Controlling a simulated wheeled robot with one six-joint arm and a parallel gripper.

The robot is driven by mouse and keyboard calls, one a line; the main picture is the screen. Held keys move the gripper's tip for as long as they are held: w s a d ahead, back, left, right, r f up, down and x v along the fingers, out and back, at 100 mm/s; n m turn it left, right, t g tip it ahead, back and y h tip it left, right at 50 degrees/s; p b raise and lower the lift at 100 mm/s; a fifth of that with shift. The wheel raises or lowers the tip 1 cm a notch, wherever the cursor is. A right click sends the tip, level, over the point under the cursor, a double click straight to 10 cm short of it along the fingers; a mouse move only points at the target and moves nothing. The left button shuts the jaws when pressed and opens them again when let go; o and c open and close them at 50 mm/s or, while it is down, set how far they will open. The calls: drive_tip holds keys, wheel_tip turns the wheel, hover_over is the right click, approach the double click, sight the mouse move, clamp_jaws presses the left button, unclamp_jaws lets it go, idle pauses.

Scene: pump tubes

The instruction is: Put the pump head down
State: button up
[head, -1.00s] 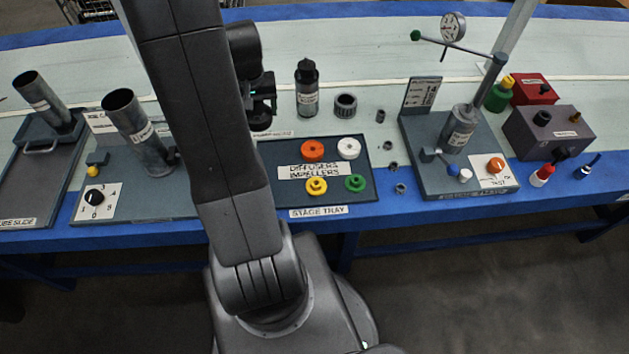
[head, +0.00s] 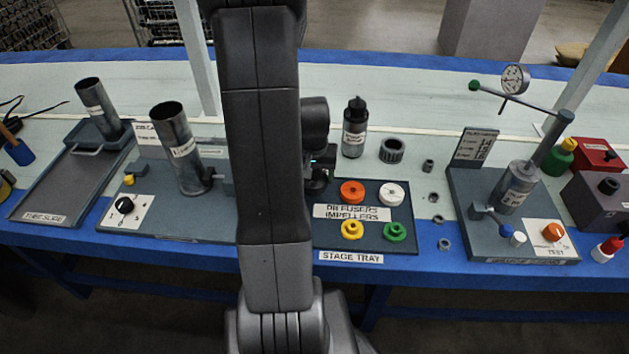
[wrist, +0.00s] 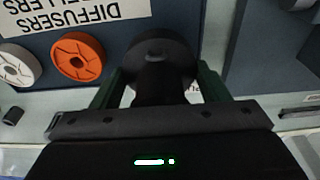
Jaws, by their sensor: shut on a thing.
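The pump head (wrist: 160,48) is a dark part with a wide round flange and a narrower neck. My gripper (wrist: 155,82) is shut on its neck, with a green finger on each side in the wrist view. In the head view my gripper (head: 320,162) and the dark pump head (head: 317,184) show just right of my arm, by the left back corner of the stage tray (head: 330,240). My arm hides part of them. I cannot tell whether the pump head touches the surface below.
The orange ring (head: 352,192) and white ring (head: 391,194) lie close by on the tray. A black-capped bottle (head: 354,130) and a grey ribbed ring (head: 392,150) stand behind. A tall metal tube (head: 176,140) stands on the left plate.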

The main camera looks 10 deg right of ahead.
drive_tip(key=shift+f, duration=0.9)
drive_tip(key=shift+f, duration=0.1)
drive_tip(key=o, duration=1.1)
drive_tip(key=shift+f, duration=0.1)
drive_tip(key=r, duration=0.4)
drive_tip(key=s+r+p, duration=0.1)
drive_tip(key=r, duration=0.3)
drive_tip(key=r+p, duration=0.1)
drive_tip(key=r, duration=0.3)
drive_tip(key=shift+s+a+r, duration=0.15)
drive_tip(key=shift+s+a, duration=0.15)
drive_tip(key=shift+s, duration=0.05)
